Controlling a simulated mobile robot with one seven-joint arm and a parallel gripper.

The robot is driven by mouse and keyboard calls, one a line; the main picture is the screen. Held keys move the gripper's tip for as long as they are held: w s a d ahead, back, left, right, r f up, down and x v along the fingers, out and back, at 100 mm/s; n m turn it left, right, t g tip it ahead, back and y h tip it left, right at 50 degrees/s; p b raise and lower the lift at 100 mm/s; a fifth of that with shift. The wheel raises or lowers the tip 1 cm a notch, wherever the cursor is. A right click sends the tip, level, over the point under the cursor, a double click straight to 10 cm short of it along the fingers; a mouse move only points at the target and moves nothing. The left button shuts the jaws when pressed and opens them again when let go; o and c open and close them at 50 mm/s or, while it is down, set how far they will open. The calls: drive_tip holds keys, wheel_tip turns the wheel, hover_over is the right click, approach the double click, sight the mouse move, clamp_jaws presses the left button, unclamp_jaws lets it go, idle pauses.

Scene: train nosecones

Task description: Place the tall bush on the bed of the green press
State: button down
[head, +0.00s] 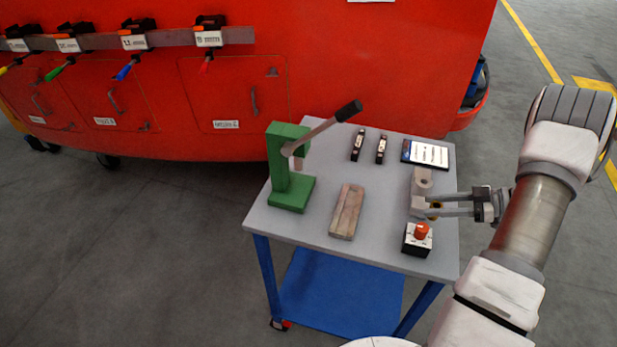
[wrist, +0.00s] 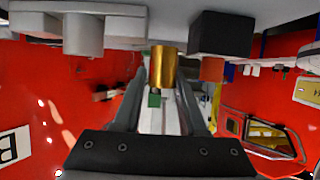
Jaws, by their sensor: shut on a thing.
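The tall bush is a brass-coloured upright cylinder (wrist: 162,64) between my fingertips in the wrist view. In the head view only a bit of it (head: 437,206) shows. My gripper (head: 430,206) reaches in from the right and is shut on the bush, low over the table beside the grey block. I cannot tell whether the bush touches the table. The green press (head: 279,165) stands at the left of the table, its lever raised to the right. Its bed (head: 292,195) looks bare. A green part of it (wrist: 155,101) shows beyond my fingers in the wrist view.
A grey block (head: 421,184) is just behind my fingers. A box with a red button (head: 417,241) is just in front. A wooden block (head: 346,211) lies between press and gripper. Two small black items (head: 358,146) and a white-faced panel (head: 428,153) lie at the table's (head: 310,232) back.

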drive_tip(key=b, duration=0.5)
approach(287, 180)
drive_tip(key=shift+x, duration=0.8)
drive_tip(key=x, duration=0.1)
drive_tip(key=b+x, duration=0.1)
drive_tip(key=x, duration=0.1)
drive_tip(key=b+x, duration=0.1)
drive_tip(key=shift+a+r, duration=0.25)
drive_tip(key=shift+a, duration=0.15)
drive_tip(key=shift+f+b, duration=0.1)
drive_tip(key=shift+b, duration=0.25)
drive_tip(key=shift+f, duration=0.15)
drive_tip(key=shift+c, duration=2.3)
unclamp_jaws()
drive_tip(key=shift+d, duration=0.1)
